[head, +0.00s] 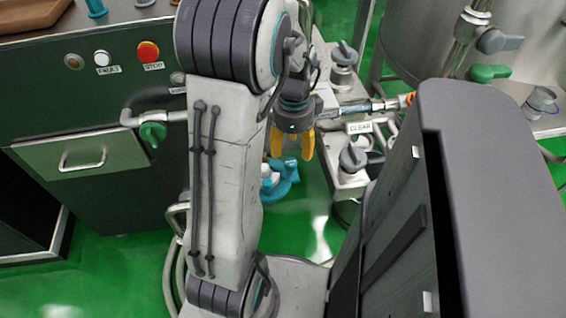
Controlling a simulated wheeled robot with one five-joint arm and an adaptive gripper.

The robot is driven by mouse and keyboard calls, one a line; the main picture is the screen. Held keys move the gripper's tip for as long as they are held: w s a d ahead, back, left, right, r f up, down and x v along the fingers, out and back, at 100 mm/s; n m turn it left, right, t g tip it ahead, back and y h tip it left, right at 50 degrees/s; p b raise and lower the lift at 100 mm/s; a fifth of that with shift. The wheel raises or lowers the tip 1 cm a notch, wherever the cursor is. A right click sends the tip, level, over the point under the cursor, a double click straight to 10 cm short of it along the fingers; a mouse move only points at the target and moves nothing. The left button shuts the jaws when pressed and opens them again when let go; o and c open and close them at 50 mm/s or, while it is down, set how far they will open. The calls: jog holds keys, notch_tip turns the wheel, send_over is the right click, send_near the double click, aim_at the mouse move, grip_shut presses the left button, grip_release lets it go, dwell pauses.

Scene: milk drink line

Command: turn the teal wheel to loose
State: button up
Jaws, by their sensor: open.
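The teal wheel (284,182) shows low in the middle of the head view, just right of my arm. My arm hides its left part, so only a curved piece of rim and a bit of its upper part show. My gripper (291,153) has yellow fingers, points down and is open. In the picture it is right above the wheel, with its fingertips close to the wheel's top. I cannot tell whether they touch or how far apart they are in depth. The setting of the wheel cannot be read.
A grey valve knob (353,157) with a CLEAR label (361,127) stands right of my gripper. A pipe runs above it to an orange end. A dark cabinet (90,120) with a green-handled tap (152,133) is at left. Green floor (312,215) is open below the wheel.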

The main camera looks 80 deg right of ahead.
aim_at(291, 162)
jog(key=shift+f+b, duration=0.65)
jog(key=shift+f, duration=2.45)
jog(key=shift+c, duration=0.2)
grip_shut()
